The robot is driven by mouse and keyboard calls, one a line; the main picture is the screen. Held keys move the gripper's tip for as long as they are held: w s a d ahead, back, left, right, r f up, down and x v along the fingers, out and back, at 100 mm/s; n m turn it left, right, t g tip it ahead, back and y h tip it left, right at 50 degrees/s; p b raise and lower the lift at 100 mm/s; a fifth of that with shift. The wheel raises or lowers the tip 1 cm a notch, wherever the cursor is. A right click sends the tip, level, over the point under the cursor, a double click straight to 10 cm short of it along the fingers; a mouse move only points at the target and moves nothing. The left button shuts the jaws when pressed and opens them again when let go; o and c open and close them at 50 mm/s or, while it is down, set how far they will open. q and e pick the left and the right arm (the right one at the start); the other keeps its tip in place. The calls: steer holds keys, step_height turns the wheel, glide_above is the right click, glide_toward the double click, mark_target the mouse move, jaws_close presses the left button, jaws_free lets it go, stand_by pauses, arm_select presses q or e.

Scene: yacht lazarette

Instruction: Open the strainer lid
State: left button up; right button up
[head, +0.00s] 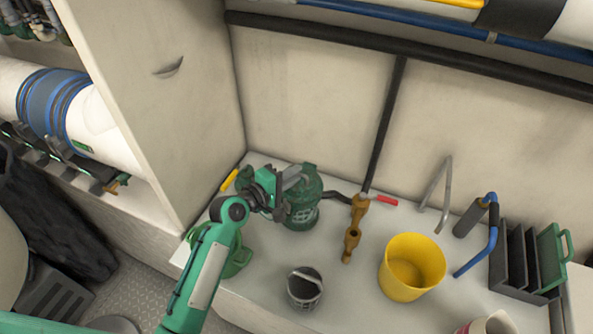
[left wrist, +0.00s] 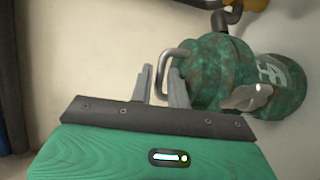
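The green strainer (head: 303,213) stands upright on the white bench against the back wall, with pale lettering on its side. Its green body also fills the right of the left wrist view (left wrist: 280,88). The lid (left wrist: 203,65) appears seated on the body, with a grey bent-rod handle (left wrist: 172,53) standing out from it. My left gripper (head: 283,190) is at the strainer's upper left and partly hides it. In the left wrist view its two grey fingers (left wrist: 161,80) are apart, with part of the handle rod between them; I cannot tell whether they touch it. My right gripper is out of view.
A dark grey pot (head: 305,290) stands in front of the strainer. A brass valve (head: 353,235) with a red lever and a yellow bucket (head: 413,268) stand to its right. A green container (head: 238,262) sits behind my left arm. A tall white cabinet (head: 150,90) rises close on the left.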

arm_select(q)
steer(key=shift+x, duration=0.8)
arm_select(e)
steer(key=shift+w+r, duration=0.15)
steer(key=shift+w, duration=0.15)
arm_select(q)
steer(key=shift+c, duration=0.5)
jaws_close()
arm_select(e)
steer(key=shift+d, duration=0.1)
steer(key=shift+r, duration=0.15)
